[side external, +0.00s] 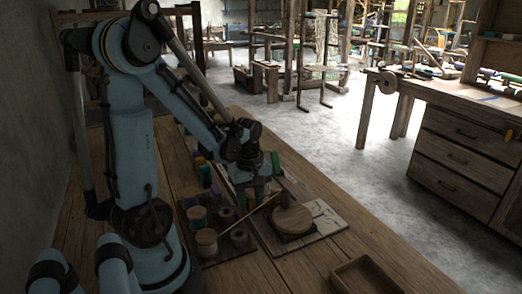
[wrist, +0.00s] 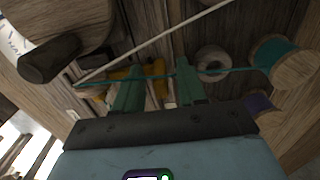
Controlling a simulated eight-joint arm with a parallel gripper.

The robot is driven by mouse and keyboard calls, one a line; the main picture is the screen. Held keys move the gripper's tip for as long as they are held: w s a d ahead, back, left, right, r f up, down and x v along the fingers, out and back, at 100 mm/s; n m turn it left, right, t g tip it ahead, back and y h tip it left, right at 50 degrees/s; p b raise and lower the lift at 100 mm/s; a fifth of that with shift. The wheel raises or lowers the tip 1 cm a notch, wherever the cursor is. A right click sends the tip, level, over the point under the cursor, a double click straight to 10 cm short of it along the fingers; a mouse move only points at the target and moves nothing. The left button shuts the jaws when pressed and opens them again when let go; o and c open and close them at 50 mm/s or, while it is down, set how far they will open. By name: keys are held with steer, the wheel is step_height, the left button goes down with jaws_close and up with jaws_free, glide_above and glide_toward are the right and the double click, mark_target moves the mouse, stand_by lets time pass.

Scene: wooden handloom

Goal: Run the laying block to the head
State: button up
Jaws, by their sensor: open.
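My gripper (wrist: 160,82) is open in the wrist view, its two green fingers apart. A yellow piece (wrist: 155,69) shows between and beyond the fingertips; I cannot tell whether they touch it. A teal strand (wrist: 235,70) crosses at the fingertips, and a pale cord or rod (wrist: 150,43) slants above them. In the side view my gripper (side external: 262,190) is low over the bench, partly hidden by the wrist. I cannot tell for sure which piece is the laying block.
A dark tray (side external: 222,254) with several spools stands left of the board. A teal-wound spool (wrist: 272,52) and a pale ring-like spool (wrist: 212,57) lie right of my fingers in the wrist view. An empty wooden tray (side external: 365,272) sits at the bench's front right.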

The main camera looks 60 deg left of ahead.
step_height(320, 180, up, 12)
stand_by(0.9)
steer(key=w+d+m+t, duration=0.4)
steer(key=d+m+t, duration=0.3)
steer(key=d+m, duration=0.7)
steer(key=m, duration=0.4)
steer(key=shift+w+f, duration=0.15)
steer(key=shift+f, duration=0.15)
stand_by(0.4)
